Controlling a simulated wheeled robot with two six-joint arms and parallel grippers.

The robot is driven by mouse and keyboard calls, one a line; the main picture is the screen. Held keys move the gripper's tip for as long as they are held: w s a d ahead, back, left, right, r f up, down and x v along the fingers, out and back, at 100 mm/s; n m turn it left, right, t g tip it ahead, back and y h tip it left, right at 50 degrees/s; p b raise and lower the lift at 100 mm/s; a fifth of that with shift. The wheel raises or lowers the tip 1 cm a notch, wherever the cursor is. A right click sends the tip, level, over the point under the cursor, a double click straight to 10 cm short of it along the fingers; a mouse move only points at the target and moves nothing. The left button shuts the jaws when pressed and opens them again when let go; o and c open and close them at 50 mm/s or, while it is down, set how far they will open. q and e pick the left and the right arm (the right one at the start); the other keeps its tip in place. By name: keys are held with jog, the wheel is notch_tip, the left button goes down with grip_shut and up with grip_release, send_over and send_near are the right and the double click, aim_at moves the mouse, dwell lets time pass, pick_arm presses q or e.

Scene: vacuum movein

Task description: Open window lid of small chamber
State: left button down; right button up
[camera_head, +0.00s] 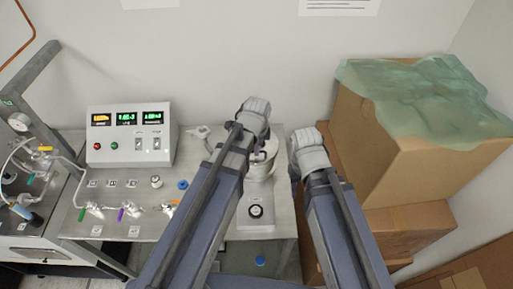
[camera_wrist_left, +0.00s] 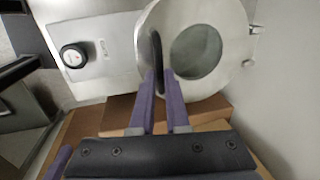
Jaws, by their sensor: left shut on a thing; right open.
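The small chamber's round metal window lid (camera_wrist_left: 233,55) fills the upper middle of the left wrist view, with a glass window (camera_wrist_left: 196,50) and a hinge (camera_wrist_left: 252,32) on its right side. A dark handle (camera_wrist_left: 157,50) stands on the lid's left side. My left gripper (camera_wrist_left: 163,88) is shut on this handle. I cannot tell whether the lid is raised. In the head view, the small chamber (camera_head: 262,165) is mostly hidden behind my left arm. The end of my right arm (camera_head: 309,150) is to the right of the chamber; its open fingers are hidden there.
A knob plate (camera_head: 268,213) lies in front of the chamber. A control box (camera_head: 131,137) with lit displays and several small valves are on the bench to the left. Cardboard boxes (camera_head: 410,165), the upper one under green plastic film (camera_head: 420,95), stand close on the right.

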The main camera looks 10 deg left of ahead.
pick_arm(q)
jog(key=shift+w+r+p, duration=0.2)
jog(key=shift+r+p, duration=0.35)
jog(key=w+a+r+p, duration=0.1)
jog(key=w+r+p, duration=0.4)
jog(key=r+p, duration=0.25)
jog(key=w+a+r+g+p, duration=0.1)
jog(key=w+g, duration=0.2)
jog(key=w, duration=0.4)
jog(key=w+a+r+g+h+p, duration=0.1)
jog(key=w+a+r+g, duration=0.1)
jog(key=w, duration=0.6)
jog(key=shift+r+g, duration=0.15)
jog(key=shift+g, duration=0.45)
